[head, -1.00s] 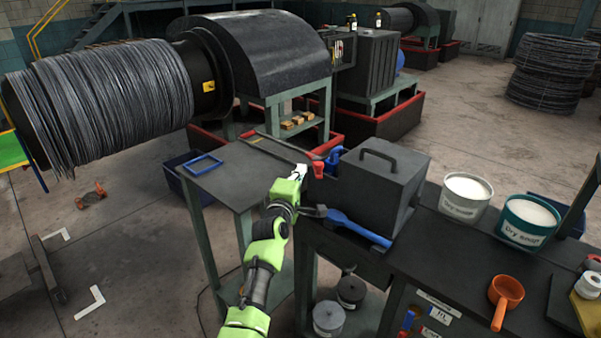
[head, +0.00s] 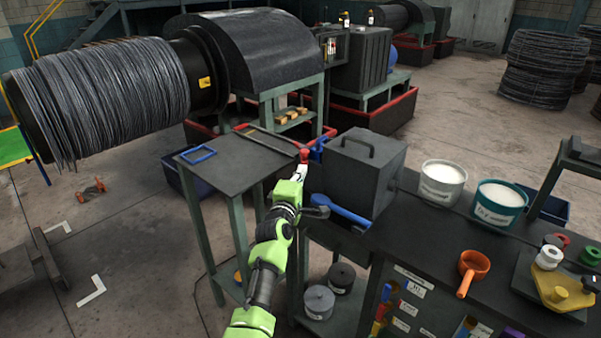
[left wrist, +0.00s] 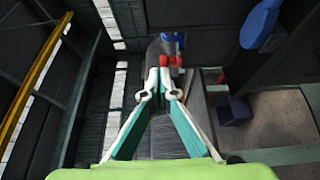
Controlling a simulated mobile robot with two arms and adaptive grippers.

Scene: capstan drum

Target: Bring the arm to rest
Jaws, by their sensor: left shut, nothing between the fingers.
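My left arm reaches up from the bottom middle of the head view in green and black. Its gripper (head: 302,175) is near the gap between a small grey side table (head: 235,165) and the dark workbench (head: 420,220). In the left wrist view the two fingers (left wrist: 161,93) converge at their tips with nothing visible held between them. A small red part (head: 304,156) lies just beyond the tips; it also shows in the left wrist view (left wrist: 172,61). Whether the tips touch it, I cannot tell. My right gripper is in neither view.
A dark box with a handle (head: 365,175) and a blue-handled tool (head: 340,210) are close right of the gripper. White-filled tubs (head: 442,184) and an orange scoop (head: 472,268) stand farther right. A wire-wound drum (head: 100,100) is at left. Open floor lies at lower left.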

